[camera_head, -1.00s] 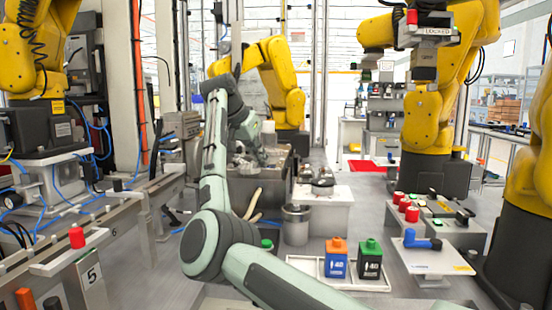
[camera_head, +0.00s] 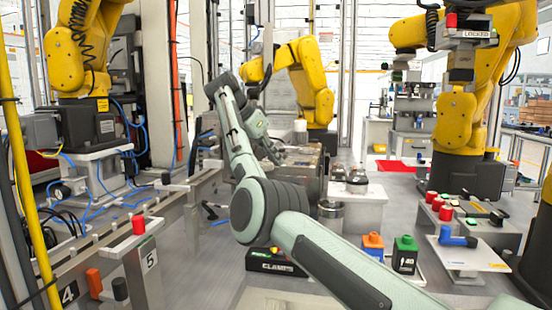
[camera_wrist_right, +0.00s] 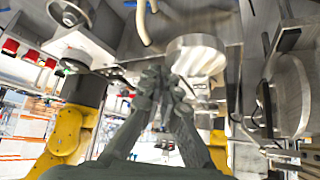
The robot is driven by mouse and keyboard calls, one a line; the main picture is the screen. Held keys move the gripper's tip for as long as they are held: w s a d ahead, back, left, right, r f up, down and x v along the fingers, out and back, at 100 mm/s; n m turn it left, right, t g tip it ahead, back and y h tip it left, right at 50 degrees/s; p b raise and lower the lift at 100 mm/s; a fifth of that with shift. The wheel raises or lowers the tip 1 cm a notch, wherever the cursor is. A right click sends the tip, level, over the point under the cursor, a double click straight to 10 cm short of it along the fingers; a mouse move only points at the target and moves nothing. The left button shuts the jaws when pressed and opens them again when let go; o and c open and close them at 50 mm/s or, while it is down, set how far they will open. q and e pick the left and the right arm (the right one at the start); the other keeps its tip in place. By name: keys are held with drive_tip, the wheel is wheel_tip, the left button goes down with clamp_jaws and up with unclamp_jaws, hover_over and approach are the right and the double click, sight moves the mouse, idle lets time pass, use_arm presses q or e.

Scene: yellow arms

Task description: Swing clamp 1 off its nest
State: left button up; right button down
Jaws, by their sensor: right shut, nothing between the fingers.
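My right gripper (camera_head: 273,152) is at the far end of my grey-green arm, over the near-left part of a grey metal bench (camera_head: 312,186). In the right wrist view its fingers (camera_wrist_right: 168,82) are together with nothing between them. A round pale metal part (camera_wrist_right: 198,58) is just beyond the fingertips; I cannot tell whether they touch. I cannot pick out clamp 1 or its nest by a number. My left gripper is not in view.
A blue-handled part (camera_head: 456,238) lies on a plate at right. Yellow robot arms stand around.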

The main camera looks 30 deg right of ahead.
drive_tip(key=shift+w+a+f, duration=0.1)
drive_tip(key=shift+w+a, duration=0.1)
drive_tip(key=shift+a, duration=0.4)
drive_tip(key=v, duration=0.7)
drive_tip(key=shift+d+r+m, duration=0.25)
drive_tip(key=shift+r+m, duration=0.05)
drive_tip(key=shift+r, duration=0.05)
drive_tip(key=shift+d, duration=0.1)
